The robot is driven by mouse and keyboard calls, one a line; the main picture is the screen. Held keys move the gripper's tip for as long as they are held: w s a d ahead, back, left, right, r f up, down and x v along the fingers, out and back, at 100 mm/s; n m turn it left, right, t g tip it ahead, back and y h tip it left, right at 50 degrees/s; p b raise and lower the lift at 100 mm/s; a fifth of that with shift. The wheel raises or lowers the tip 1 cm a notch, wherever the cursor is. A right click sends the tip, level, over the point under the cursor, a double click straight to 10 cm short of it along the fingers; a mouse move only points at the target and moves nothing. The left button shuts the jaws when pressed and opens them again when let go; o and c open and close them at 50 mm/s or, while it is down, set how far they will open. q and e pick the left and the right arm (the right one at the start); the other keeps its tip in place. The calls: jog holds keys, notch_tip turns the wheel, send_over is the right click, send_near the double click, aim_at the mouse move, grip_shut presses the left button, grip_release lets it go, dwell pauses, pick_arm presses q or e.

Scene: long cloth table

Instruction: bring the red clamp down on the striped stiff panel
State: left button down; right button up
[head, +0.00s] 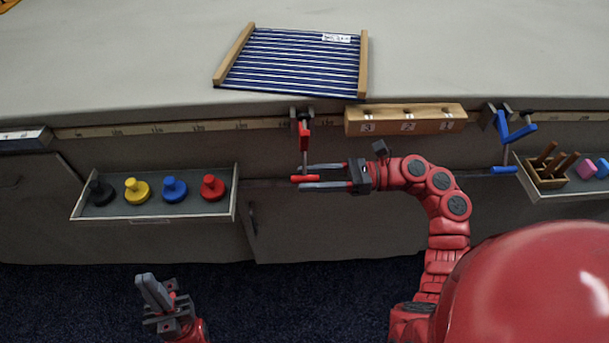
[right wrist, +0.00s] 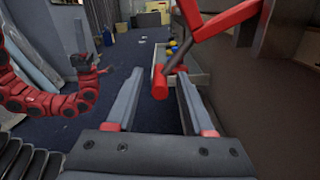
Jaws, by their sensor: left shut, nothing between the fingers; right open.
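The striped stiff panel (head: 292,62) is navy with white lines and has a wooden bar along each side. It lies on the table near its front edge. The red clamp (head: 304,135) is mounted at the table's front edge below the panel, with its red handle (head: 305,178) hanging down. My right gripper (head: 318,178) is open, with its fingers above and below the handle in the head view. In the right wrist view the handle (right wrist: 160,84) is between the two fingers, with gaps visible. My left gripper (head: 152,291) is shut and empty, low over the floor.
A blue clamp (head: 512,130) sits at the edge to the right. A wooden block numbered 1 to 3 (head: 405,119) is between the clamps. An open drawer (head: 150,218) holds several coloured knobs. Another tray (head: 546,188) holds wooden pegs. The table top behind the panel is clear.

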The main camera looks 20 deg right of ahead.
jog(key=shift+x, duration=0.8)
grip_shut()
dwell(0.9)
